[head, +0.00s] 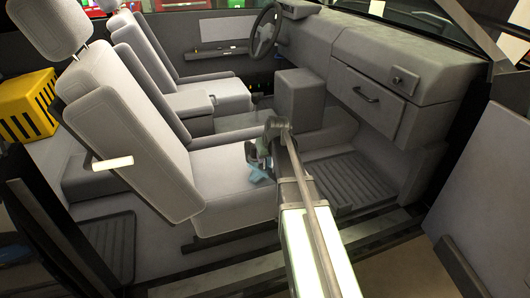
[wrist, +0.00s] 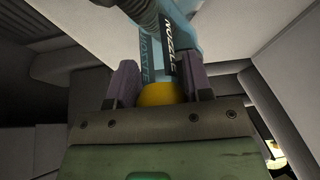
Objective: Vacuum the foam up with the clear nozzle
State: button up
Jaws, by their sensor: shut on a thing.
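The clear nozzle (head: 259,175), pale blue and see-through, hangs from my gripper (head: 259,152) over the front edge of the near seat cushion. In the wrist view, my gripper's two purple fingers (wrist: 160,82) are shut on the nozzle (wrist: 205,42), which has a dark "NOZZLE" label and a yellow part between the fingers. A dark ribbed hose (wrist: 140,12) runs from it at the top. I cannot tell whether the nozzle touches the cushion. I cannot make out any foam in either view.
The near grey seat (head: 135,145) and the far seat (head: 205,98) stand left of the centre console (head: 299,97). The dashboard (head: 400,60) and a ribbed floor mat (head: 350,178) lie to the right. A yellow crate (head: 27,105) is behind the seats. The open door (head: 485,190) bounds the right.

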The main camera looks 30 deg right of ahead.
jog(key=shift+s+a, duration=0.1)
jog(key=shift+s, duration=0.4)
jog(key=shift+w, duration=5.55)
jog(key=shift+s+a, duration=0.55)
jog(key=shift+s, duration=1.1)
jog(key=shift+s+a, duration=0.6)
jog(key=shift+s, duration=1)
jog(key=shift+s+a, duration=0.55)
jog(key=shift+s, duration=1.1)
jog(key=r+p, duration=0.4)
jog(key=shift+s+r+p, duration=0.3)
jog(key=shift+s, duration=0.05)
